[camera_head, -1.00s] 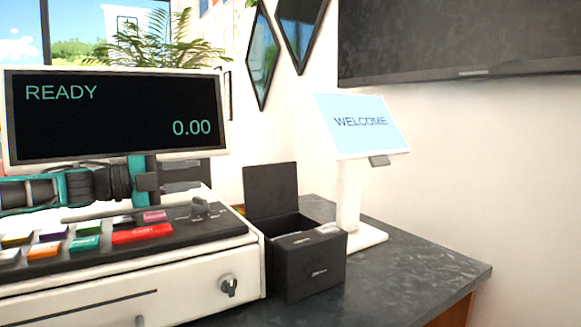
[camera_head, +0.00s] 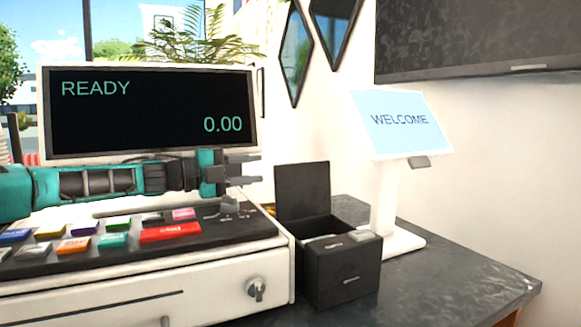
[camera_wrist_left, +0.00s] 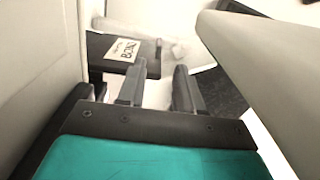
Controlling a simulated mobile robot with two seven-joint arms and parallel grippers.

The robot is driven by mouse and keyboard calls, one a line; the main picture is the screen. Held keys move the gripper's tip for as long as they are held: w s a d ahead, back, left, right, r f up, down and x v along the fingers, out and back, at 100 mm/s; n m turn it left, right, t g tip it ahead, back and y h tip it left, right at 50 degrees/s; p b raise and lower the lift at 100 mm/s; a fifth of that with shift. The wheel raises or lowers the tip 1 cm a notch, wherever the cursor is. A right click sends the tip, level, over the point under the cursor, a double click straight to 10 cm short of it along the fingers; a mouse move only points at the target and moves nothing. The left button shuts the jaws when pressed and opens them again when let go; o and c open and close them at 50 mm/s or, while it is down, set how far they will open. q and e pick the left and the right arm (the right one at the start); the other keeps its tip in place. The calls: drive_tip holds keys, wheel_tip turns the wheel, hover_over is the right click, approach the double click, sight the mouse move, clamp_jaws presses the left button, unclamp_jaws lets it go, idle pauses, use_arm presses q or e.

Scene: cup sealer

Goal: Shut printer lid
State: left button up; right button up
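The printer is a small black box (camera_head: 342,272) on the dark counter, right of the cash register. Its flat black lid (camera_head: 303,191) stands open, upright at the back of the box. My left gripper (camera_head: 252,170) reaches in from the left, in front of the register's display and above its keys. Its two fingers point right towards the lid, spread apart with nothing between them. In the left wrist view the fingers (camera_wrist_left: 159,88) are also apart and empty. The right gripper is out of view.
The cash register (camera_head: 150,275) fills the lower left, with its READY display (camera_head: 150,110) behind my arm. A white WELCOME screen (camera_head: 402,122) stands behind and right of the printer. The counter (camera_head: 450,285) is clear at the right.

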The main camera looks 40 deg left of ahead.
sight(290, 166)
use_arm(q)
drive_tip(key=shift+b+x, duration=1.25)
drive_tip(key=shift+x, duration=3.6)
clamp_jaws()
